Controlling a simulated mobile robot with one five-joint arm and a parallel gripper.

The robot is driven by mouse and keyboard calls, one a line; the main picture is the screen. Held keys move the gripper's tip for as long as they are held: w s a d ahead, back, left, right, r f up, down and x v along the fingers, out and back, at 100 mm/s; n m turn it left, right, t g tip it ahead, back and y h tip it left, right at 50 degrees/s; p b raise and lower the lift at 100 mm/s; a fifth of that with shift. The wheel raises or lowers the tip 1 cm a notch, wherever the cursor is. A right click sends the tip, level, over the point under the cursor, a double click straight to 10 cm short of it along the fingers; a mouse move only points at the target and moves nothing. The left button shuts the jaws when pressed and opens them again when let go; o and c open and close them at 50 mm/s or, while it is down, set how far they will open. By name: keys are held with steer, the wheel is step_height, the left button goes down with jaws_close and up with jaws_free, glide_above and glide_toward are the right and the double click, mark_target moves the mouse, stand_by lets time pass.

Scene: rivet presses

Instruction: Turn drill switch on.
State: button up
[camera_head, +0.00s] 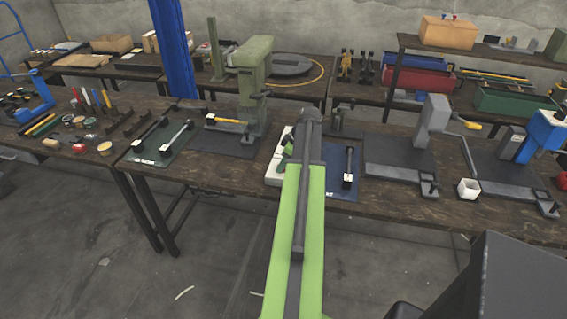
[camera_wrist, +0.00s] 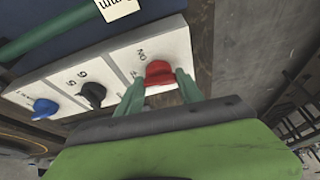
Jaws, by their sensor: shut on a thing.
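A white switch panel (camera_wrist: 130,62) carries a red knob (camera_wrist: 159,72), a black knob (camera_wrist: 92,94) and a blue knob (camera_wrist: 44,108) in a row. The panel shows upside down in the wrist view, with "ON" lettering beside the red knob. My gripper (camera_wrist: 156,86) has one green finger on each side of the red knob and is shut on it. In the head view the white panel (camera_head: 273,172) lies on the workbench, partly hidden by my arm, which also covers most of my gripper. The knobs cannot be made out there.
On the workbench (camera_head: 390,205), a green press (camera_head: 254,75) stands behind left of the panel. A grey press (camera_head: 433,120) and a blue press (camera_head: 545,135) stand to the right. A blue mat (camera_head: 343,187) with a small tool lies beside the panel.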

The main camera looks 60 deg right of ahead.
steer(key=m+h, duration=0.1)
steer(key=m, duration=0.3)
steer(key=m+h, duration=0.1)
steer(key=m, duration=0.1)
steer(key=shift+a+m+h, duration=0.3)
steer(key=shift+m, duration=0.1)
steer(key=m+h, duration=0.1)
steer(key=m, duration=0.2)
steer(key=m+g, duration=0.1)
steer(key=m, duration=0.2)
steer(key=shift+h, duration=0.4)
steer(key=shift+g, duration=0.3)
steer(key=o, duration=1.4)
steer(key=shift+w, duration=0.1)
steer(key=p+v, duration=1.6)
steer(key=v, duration=0.1)
steer(key=shift+a+r, duration=0.1)
steer(key=shift+a, duration=0.15)
